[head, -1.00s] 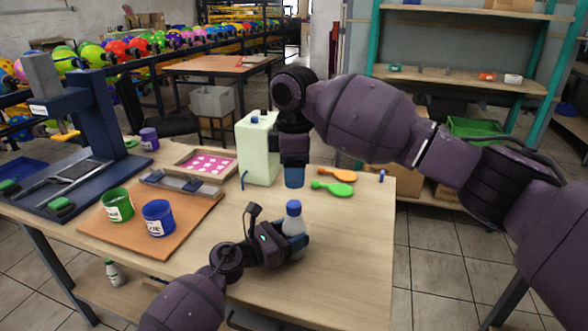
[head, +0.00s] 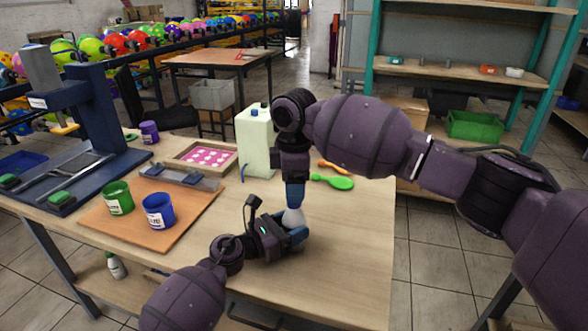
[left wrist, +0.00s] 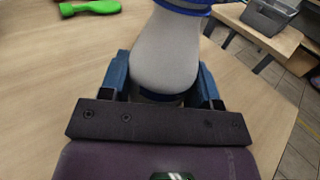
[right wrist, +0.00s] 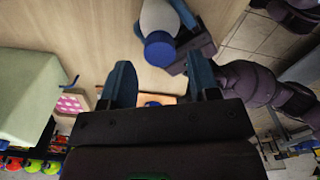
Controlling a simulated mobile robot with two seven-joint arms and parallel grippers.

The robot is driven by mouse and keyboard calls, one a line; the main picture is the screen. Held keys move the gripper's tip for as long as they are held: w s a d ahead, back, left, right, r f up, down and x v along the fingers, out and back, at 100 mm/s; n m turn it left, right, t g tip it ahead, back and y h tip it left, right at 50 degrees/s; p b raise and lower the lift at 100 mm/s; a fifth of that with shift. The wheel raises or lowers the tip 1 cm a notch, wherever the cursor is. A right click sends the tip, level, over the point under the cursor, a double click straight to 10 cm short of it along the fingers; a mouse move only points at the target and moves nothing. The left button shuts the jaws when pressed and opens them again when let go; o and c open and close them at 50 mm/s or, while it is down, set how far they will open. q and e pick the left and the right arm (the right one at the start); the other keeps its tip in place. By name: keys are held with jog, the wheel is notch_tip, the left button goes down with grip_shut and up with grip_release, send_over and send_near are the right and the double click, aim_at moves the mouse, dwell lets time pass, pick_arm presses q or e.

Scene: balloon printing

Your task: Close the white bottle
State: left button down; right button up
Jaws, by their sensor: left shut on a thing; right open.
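The white bottle (head: 292,219) stands upright near the front of the table, and its body fills the left wrist view (left wrist: 165,50). My left gripper (head: 294,236) is shut on its lower body, one blue finger on each side. A blue cap (right wrist: 160,50) sits at the bottle's top in the right wrist view; how tight it is cannot be told. My right gripper (head: 294,194) points down from above the bottle. In the head view these fingers hide the cap.
A pale green canister (head: 257,140) stands behind my right gripper. Green (head: 334,182) and orange (head: 333,167) paddle-shaped things lie at the back right. Green (head: 118,198) and blue (head: 158,210) cups stand on a brown board (head: 188,222) at left. The table's front right is clear.

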jog(key=shift+f, duration=1.35)
jog(key=c, duration=0.9)
jog(key=m, duration=0.5)
jog(key=shift+c, duration=0.3)
jog(key=m, duration=0.3)
jog(key=o, duration=1.1)
